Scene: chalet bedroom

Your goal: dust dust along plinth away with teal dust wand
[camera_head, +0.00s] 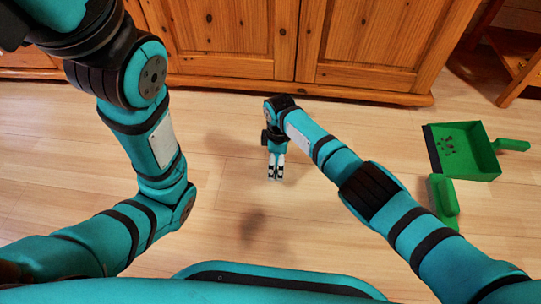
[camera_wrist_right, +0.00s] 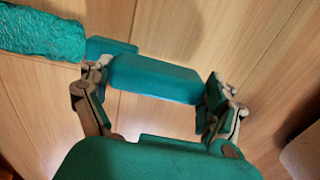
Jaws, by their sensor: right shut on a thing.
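My right gripper (camera_head: 275,172) points down over the floor in front of the wooden cabinet. In the right wrist view its fingers (camera_wrist_right: 160,105) are closed on the handle of the teal dust wand (camera_wrist_right: 150,79). The wand's fuzzy teal head (camera_wrist_right: 40,33) sticks out to the left there. I cannot make out the wand in the head view, where my arm and gripper hide that area. The plinth (camera_head: 345,95) runs along the cabinet's bottom edge. I cannot make out dust along it. My left gripper is out of view; only its arm shows at the left.
A green dustpan (camera_head: 486,158) with dark specks in it lies on the floor at the right. A green handled item (camera_head: 443,200) lies just in front of it. A wooden furniture piece (camera_head: 515,60) stands at the upper right. The floor (camera_head: 230,215) nearby is clear.

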